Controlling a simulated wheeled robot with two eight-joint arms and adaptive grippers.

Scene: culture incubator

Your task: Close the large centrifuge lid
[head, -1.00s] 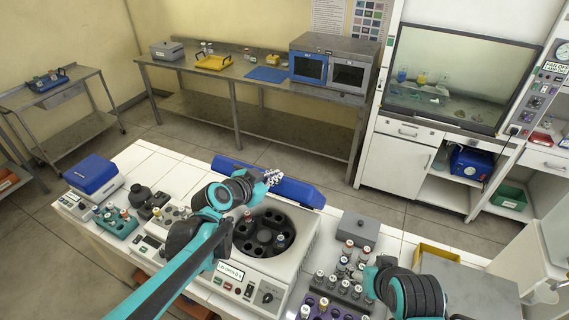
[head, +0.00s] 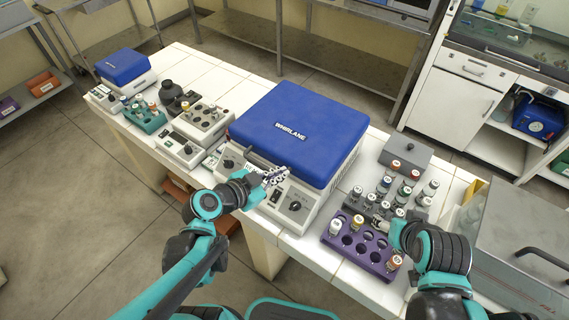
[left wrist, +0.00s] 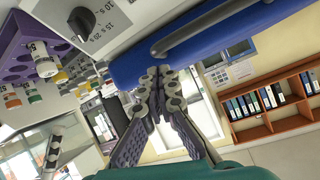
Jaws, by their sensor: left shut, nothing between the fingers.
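The large centrifuge (head: 322,205) stands on the white bench, and its blue lid (head: 300,130), marked WHIRLANE, lies down over the bowl, which is hidden. I cannot tell whether the lid is latched. My left gripper (head: 278,175) is shut and empty at the lid's front edge, above the control panel. In the left wrist view its fingertips (left wrist: 160,75) are together just at the blue lid edge (left wrist: 150,50); I cannot tell if they touch it.
A purple rack (head: 362,245) and a grey rack of capped vials stand right of the centrifuge, near my right arm. A grey box (head: 405,155) sits behind them. A smaller blue-lidded device (head: 125,67) and a teal rack (head: 146,119) are at the left.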

